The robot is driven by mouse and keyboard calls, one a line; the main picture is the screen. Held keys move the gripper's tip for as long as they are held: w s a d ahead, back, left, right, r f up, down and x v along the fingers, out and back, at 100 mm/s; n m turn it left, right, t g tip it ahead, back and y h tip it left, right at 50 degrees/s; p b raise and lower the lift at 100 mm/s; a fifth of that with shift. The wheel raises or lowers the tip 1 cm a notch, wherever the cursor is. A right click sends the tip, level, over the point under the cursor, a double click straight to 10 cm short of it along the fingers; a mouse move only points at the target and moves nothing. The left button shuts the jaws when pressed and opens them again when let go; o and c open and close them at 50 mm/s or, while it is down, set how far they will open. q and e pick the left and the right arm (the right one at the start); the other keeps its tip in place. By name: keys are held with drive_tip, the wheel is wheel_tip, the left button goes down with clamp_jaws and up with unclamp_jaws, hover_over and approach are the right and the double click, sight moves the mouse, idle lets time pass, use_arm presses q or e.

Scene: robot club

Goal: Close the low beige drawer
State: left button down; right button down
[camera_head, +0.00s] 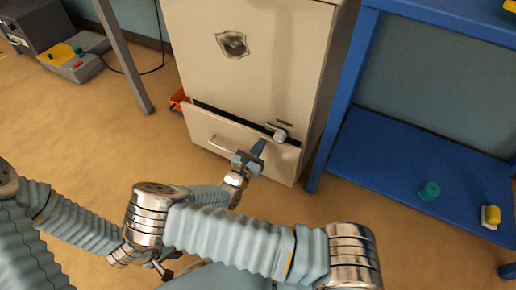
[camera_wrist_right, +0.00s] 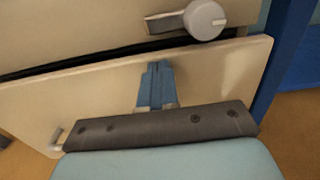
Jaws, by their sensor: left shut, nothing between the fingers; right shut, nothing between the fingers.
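The low beige drawer (camera_head: 240,142) at the bottom of the beige cabinet (camera_head: 255,55) stands partly out, with a dark gap above its front. Its front also fills the middle of the right wrist view (camera_wrist_right: 85,100). A bar handle (camera_head: 219,146) is on its left part. My right gripper (camera_head: 258,147) is shut and empty at the drawer front, right of the handle; its blue fingers (camera_wrist_right: 157,72) overlap the front's upper part. I cannot tell whether they touch it. My left gripper (camera_head: 163,269) is low in the head view, partly hidden by my right arm, shut and empty.
A grey round knob (camera_head: 280,135) sits just above the drawer's right part. An orange object (camera_head: 178,99) is left of the cabinet. Floor in front is clear.

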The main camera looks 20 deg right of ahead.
sight(265, 137)
drive_tip(key=shift+p+x, duration=0.35)
drive_tip(key=shift+x, duration=1.95)
drive_tip(key=shift+r, duration=0.15)
